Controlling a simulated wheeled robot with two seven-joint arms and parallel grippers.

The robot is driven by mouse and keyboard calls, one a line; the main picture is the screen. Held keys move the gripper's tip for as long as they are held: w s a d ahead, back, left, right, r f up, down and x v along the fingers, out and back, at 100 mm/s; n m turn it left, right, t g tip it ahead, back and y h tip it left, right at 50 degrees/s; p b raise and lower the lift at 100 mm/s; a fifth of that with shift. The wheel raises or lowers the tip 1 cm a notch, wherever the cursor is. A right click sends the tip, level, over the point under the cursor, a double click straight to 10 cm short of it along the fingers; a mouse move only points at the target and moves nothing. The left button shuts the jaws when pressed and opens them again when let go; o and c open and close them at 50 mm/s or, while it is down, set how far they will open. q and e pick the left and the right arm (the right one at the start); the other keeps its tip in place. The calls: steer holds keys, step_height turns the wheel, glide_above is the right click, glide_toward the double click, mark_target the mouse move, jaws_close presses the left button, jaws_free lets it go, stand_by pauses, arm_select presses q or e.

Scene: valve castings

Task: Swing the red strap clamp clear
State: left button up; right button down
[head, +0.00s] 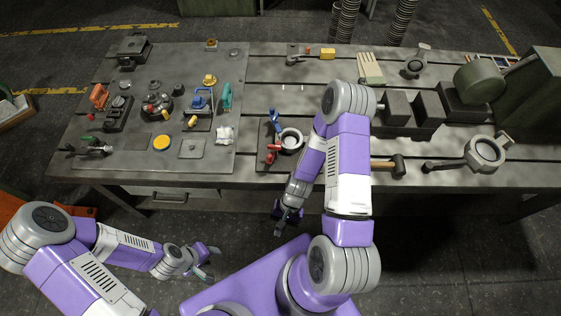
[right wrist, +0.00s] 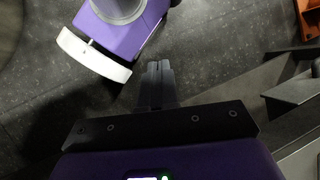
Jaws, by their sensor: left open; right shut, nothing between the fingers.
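The red strap clamp (head: 273,153) lies at the front of a dark fixture plate (head: 264,163) near the table's front edge, beside a round pale valve casting (head: 291,139). A blue clamp (head: 274,121) stands behind it. Whether the red strap touches the casting is too small to tell. My right gripper (head: 284,226) hangs in front of the table edge, apart from the clamp; in the right wrist view its fingers (right wrist: 158,84) are together and empty, over the floor. My left gripper (head: 208,262) is open and empty, low in front of the table at the left.
My right arm covers the table just right of the fixture. A hammer (head: 392,165) and another ring-shaped casting (head: 484,153) lie further right. A grey mat (head: 215,75) with several tools and parts covers the left. Dark blocks (head: 410,112) stand at the right.

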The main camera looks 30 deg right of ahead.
steer(key=d+m+y+b, duration=0.2)
steer(key=d+m+y, duration=0.15)
steer(key=m, duration=0.25)
steer(key=m+t+y+b, duration=0.4)
steer(key=m+t, duration=0.9)
steer(key=t, duration=0.2)
glide_toward(272, 158)
steer(key=v, duration=0.7)
steer(key=shift+s+r, duration=0.1)
steer(key=shift+s, duration=0.05)
steer(key=shift+n, duration=0.3)
steer(key=b+x, duration=0.1)
steer(key=x, duration=1.3)
